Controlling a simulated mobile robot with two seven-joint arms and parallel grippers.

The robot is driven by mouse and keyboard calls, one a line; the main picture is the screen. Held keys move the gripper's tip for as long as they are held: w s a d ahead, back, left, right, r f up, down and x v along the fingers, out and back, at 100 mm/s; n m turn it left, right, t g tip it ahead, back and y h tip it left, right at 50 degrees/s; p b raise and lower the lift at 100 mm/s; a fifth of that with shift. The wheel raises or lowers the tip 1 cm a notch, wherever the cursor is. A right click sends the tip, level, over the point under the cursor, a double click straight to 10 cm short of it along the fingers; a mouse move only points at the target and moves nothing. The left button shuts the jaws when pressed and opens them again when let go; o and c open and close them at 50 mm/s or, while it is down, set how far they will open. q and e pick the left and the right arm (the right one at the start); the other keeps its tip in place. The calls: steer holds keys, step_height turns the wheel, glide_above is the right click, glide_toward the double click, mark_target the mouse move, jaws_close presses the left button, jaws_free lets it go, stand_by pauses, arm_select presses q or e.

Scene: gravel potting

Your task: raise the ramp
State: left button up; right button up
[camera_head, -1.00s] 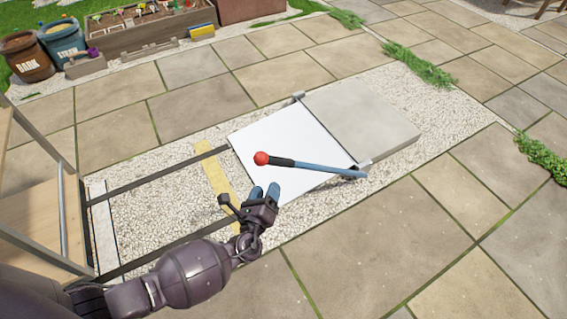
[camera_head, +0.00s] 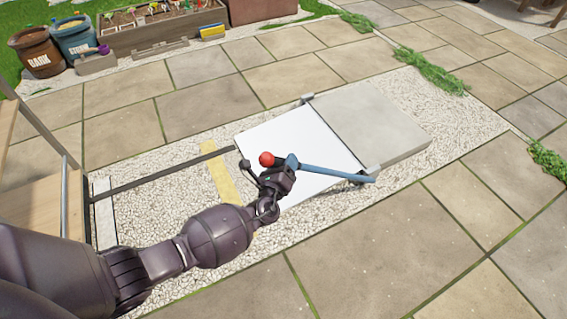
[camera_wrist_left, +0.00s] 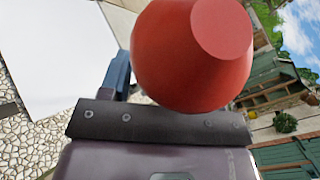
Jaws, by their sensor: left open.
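The ramp is a white flat plate (camera_head: 305,135) lying low over the gravel, its right edge against a grey slab (camera_head: 375,118). A blue lever (camera_head: 335,172) is pivoted at the plate's lower right corner and ends in a red knob (camera_head: 266,159). My left gripper (camera_head: 279,162) is open at the knob end of the lever. In the left wrist view the knob (camera_wrist_left: 192,50) fills the middle, close in front of the palm. Whether the gripper touches the knob I cannot tell. My right gripper is not in view.
A yellow strip (camera_head: 218,172) crosses the gravel. Pots (camera_head: 38,52) and a planter (camera_head: 160,30) stand at the back. Paving to the right is clear.

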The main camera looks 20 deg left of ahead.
arm_select(q)
jaws_close()
steer(key=shift+r, duration=0.1)
